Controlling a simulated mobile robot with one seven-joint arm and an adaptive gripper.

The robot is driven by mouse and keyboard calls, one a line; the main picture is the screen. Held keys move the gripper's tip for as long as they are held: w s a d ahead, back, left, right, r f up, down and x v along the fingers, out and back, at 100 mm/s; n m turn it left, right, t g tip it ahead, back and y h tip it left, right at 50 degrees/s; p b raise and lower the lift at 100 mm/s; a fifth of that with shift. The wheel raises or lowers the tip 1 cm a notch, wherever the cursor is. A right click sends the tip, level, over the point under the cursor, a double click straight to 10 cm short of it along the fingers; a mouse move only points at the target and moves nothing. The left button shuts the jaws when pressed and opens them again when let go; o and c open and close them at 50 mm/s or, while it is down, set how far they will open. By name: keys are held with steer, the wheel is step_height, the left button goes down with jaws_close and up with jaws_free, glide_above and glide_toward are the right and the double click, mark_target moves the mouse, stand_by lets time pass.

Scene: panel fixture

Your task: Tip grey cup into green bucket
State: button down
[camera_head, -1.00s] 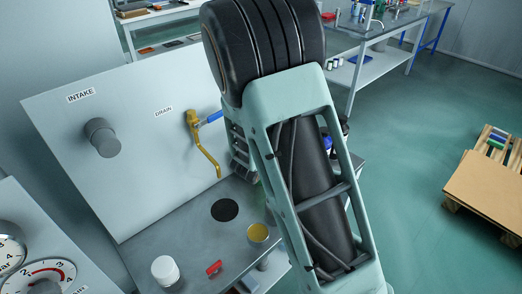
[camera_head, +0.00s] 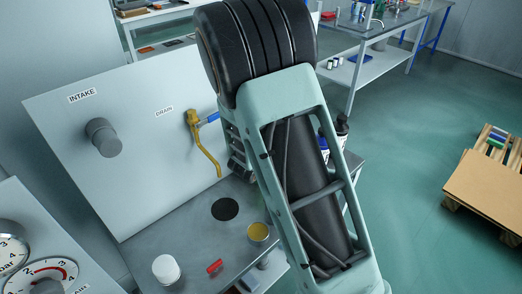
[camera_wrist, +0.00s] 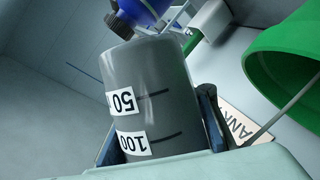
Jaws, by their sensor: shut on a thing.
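The grey cup (camera_wrist: 155,85) fills the middle of the wrist view, with white 50 and 100 labels that read upside down. My gripper (camera_wrist: 158,130) is shut on it, one dark finger on each side. The green bucket (camera_wrist: 285,62) shows at the upper right of the wrist view, apart from the cup and cut off by the frame. The cup's contents and its true tilt cannot be told. In the head view my arm hides the gripper, the cup and the bucket.
A blue object (camera_wrist: 145,10) appears just beyond the cup. In the head view, a panel (camera_head: 125,120) carries a grey intake knob (camera_head: 103,137) and a yellow drain pipe (camera_head: 203,145). A white jar (camera_head: 166,269), red item (camera_head: 214,266) and yellow-topped can (camera_head: 258,232) stand on the bench.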

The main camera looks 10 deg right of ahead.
steer(key=shift+f+n+h+b, duration=0.3)
steer(key=shift+n+b, duration=0.1)
steer(key=shift+n, duration=0.3)
steer(key=shift+f+n+h+b, duration=0.25)
steer(key=shift+n+b, duration=0.1)
steer(key=shift+n, duration=0.35)
stand_by(2.3)
steer(key=shift+w+a+r+n+p, duration=0.2)
steer(key=shift+a+r+n+p, duration=0.2)
steer(key=shift+r+p, duration=0.35)
steer(key=shift+w+a+r+n+p, duration=0.25)
steer(key=shift+a+r+p, duration=0.2)
steer(key=shift+p, duration=0.5)
steer(key=shift+a+r+n+h+p, duration=0.1)
steer(key=shift+r+n+h+p, duration=0.25)
steer(key=shift+r+n+p, duration=0.8)
stand_by(0.6)
